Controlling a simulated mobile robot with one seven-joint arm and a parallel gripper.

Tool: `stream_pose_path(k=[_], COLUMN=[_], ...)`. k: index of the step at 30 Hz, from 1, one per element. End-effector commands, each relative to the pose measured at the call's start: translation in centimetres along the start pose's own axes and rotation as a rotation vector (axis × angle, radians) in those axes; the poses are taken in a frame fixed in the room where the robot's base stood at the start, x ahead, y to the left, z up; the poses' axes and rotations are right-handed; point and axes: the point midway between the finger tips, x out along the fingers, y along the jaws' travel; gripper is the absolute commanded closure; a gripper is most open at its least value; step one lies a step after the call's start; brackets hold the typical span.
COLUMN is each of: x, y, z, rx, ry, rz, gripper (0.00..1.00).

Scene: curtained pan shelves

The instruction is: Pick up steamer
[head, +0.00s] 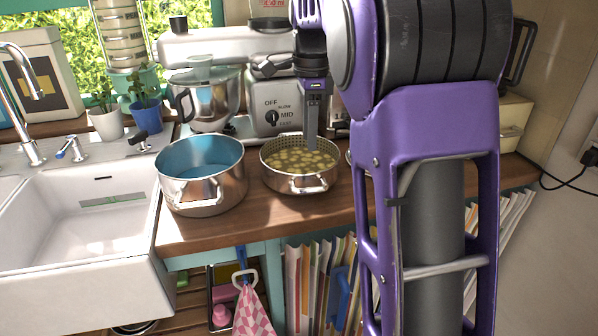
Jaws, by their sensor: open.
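The steamer (283,181) is a shiny metal pot with small holes around its upper wall and side handles. It stands upright on the wooden counter and holds several yellowish round pieces of food. My gripper (311,147) points down over the steamer, its fingertips overlapping the steamer's opening and back rim in the head view. It is open and holds nothing visible. I cannot tell whether the fingers touch the rim or the food. The steamer's far right side is close to my purple arm, which hides part of the counter.
A larger steel pot (201,194) with blue inside stands left of the steamer. A stand mixer (268,110) with a steel bowl is behind. A white sink (84,238) lies left, and books (318,280) stand below. The wooden counter's front strip (260,226) is bare.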

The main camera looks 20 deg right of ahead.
Motion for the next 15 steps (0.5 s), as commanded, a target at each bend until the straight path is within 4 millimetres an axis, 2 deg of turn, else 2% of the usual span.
stream_pose_path(k=[1,6,15], x=[1.4,4.2,6.0], y=[0.1,0.0,-0.1], z=[0.0,0.0,0.1], rx=[0.000,-0.001,-0.002], ry=[0.000,0.000,0.001], rz=[0.004,0.002,-0.001], gripper=[0.53,0.53,0.53])
